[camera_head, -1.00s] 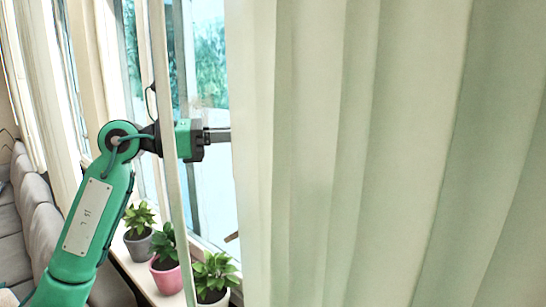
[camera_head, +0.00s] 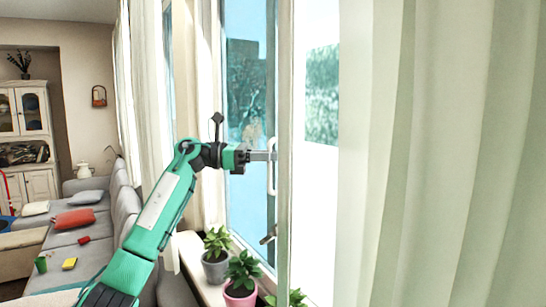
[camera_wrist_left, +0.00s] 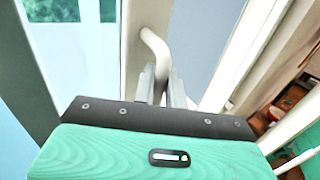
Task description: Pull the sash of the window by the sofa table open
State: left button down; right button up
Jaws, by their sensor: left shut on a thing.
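The window sash (camera_head: 284,90) is a tall white-framed glass panel in the middle of the head view. Its white bar handle (camera_head: 273,181) stands upright on the frame. My left gripper (camera_head: 273,156) reaches in from the left and is shut on this handle. In the left wrist view the left gripper's fingers (camera_wrist_left: 161,85) close around the curved end of the handle (camera_wrist_left: 154,43). A second, lower latch (camera_head: 268,238) shows on the window. How far the sash stands open is hard to tell. My right gripper is not in view.
A pale curtain (camera_head: 430,150) fills the right side. Several potted plants, one in a grey pot (camera_head: 215,268) and one in a pink pot (camera_head: 240,295), stand on the ledge (camera_head: 190,255) below. A grey sofa (camera_head: 125,215) is at left.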

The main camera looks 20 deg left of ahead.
pick_arm(q)
jog(key=c, duration=1.5)
grip_release()
jog(key=shift+c, duration=0.2)
jog(key=b+v, duration=0.4)
jog(key=v, duration=1)
